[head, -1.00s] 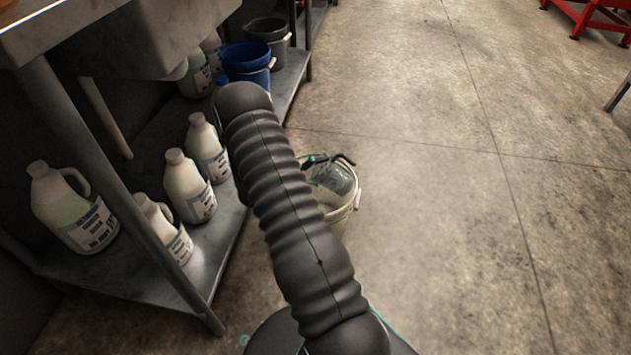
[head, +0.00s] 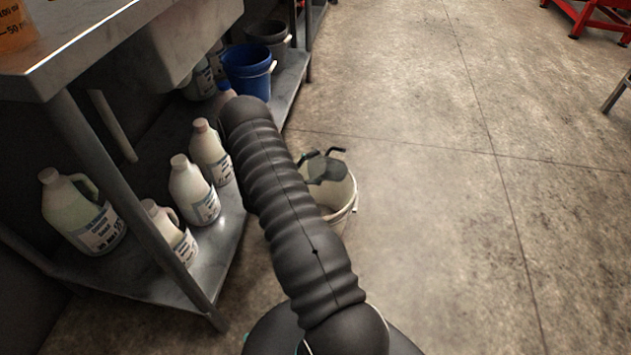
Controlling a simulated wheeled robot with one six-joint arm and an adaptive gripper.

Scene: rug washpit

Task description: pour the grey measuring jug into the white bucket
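The white bucket (head: 346,212) stands upright on the floor just right of my arm, which hides its left side. A small grey piece (head: 326,169), which looks like part of the grey measuring jug, shows within the bucket's mouth; I cannot tell whether it is above or inside the bucket. Thin dark parts stick out around it and may belong to my gripper or to a handle. My arm covers most of this spot, so the state of the gripper's fingers and any liquid cannot be made out.
A metal table (head: 120,35) stands at the left, with an orange marked container (head: 14,28) at its corner. Several white jugs (head: 194,192) stand on its lower shelf. A blue bucket (head: 247,72) and a dark grey bucket (head: 268,38) are farther back.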

